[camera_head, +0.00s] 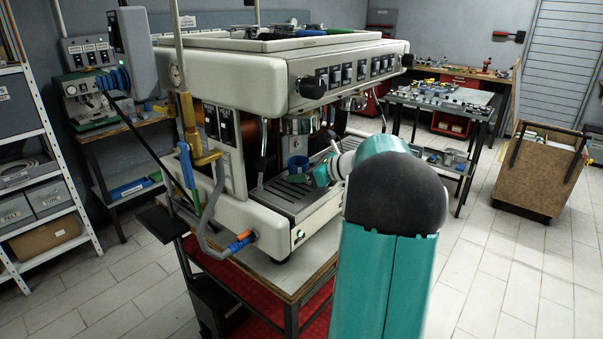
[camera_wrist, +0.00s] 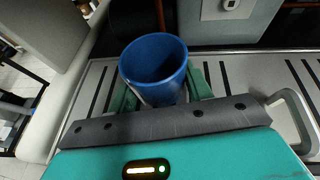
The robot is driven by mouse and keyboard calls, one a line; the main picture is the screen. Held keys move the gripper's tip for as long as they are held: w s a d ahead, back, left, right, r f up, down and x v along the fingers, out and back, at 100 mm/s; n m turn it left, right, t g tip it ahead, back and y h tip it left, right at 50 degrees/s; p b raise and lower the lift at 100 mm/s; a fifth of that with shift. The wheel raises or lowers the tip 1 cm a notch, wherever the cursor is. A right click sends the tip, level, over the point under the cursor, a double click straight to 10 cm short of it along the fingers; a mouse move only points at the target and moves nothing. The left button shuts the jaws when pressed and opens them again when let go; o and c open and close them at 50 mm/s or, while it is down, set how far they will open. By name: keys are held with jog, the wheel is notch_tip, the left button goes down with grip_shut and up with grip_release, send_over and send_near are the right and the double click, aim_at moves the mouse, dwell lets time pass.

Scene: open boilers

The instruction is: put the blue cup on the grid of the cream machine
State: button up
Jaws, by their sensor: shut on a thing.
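The blue cup (camera_wrist: 155,72) is upright between the fingers of my gripper (camera_wrist: 160,95) in the wrist view. The gripper is shut on it. In the head view the cup (camera_head: 297,165) shows small at the tip of my gripper (camera_head: 318,174), over the slotted grid (camera_head: 285,198) of the cream machine (camera_head: 222,82). The grid (camera_wrist: 242,75) also shows around the cup in the wrist view. The fingers hide the cup's base, so I cannot tell whether it touches the grid.
A metal bar handle (camera_wrist: 292,115) stands at the right of the wrist view. A wooden cart (camera_head: 538,175) and a side table (camera_head: 440,100) stand to the right, with free floor between.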

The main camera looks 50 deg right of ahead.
jog(key=shift+f, duration=0.15)
jog(key=o, duration=1)
jog(key=shift+r, duration=0.2)
jog(key=v, duration=1.2)
